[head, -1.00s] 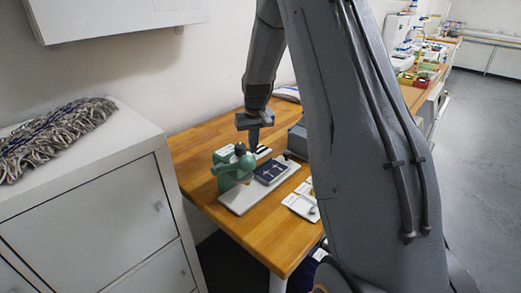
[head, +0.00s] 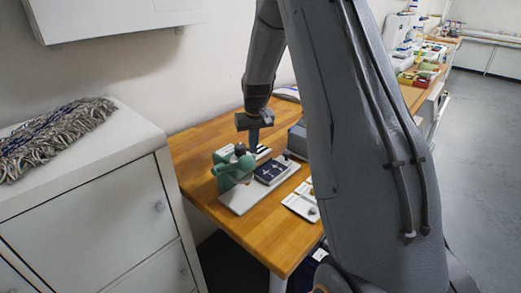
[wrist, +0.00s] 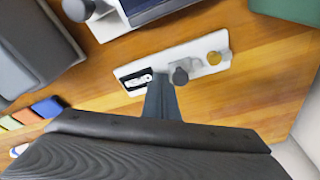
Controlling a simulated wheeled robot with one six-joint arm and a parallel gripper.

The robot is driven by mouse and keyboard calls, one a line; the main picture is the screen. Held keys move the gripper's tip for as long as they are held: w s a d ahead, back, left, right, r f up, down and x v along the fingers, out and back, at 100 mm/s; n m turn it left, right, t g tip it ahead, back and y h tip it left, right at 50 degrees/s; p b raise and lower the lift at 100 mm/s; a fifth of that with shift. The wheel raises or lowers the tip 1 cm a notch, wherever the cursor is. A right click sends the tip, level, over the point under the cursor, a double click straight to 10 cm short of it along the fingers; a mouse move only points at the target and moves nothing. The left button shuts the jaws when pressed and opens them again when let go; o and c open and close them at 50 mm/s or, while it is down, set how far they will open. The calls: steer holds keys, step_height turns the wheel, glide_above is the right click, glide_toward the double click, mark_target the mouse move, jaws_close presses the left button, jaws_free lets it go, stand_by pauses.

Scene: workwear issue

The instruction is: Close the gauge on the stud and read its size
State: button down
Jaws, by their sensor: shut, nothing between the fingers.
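My gripper (head: 253,150) is shut and empty, pointing down at the back of the wooden bench; its shut fingers (wrist: 163,82) also show in the wrist view. They are over the near edge of a narrow white plate (wrist: 200,72). On this plate are a black patch with a white shape (wrist: 140,80), a grey round knob (wrist: 180,76) and a brass round piece (wrist: 214,58). I cannot tell for sure which part is the gauge or the stud. The fingers hide part of the plate, and contact cannot be told.
A green device (head: 232,170) and a dark blue panel (head: 270,172) stand on a white board (head: 240,202) in front. A small white tray (head: 298,205) lies to the right. A grey box (wrist: 30,45) and coloured blocks (wrist: 47,107) are at the wrist view's left. Bare wood surrounds the plate.

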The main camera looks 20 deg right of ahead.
steer(key=shift+s+a, duration=0.35)
steer(key=shift+a, duration=0.45)
stand_by(0.8)
steer(key=shift+w+d, duration=0.25)
steer(key=shift+d, duration=0.3)
steer(key=shift+r, duration=0.1)
step_height(320, 180, up, 8)
steer(key=p, duration=0.4)
steer(key=shift+p, duration=0.35)
stand_by(0.6)
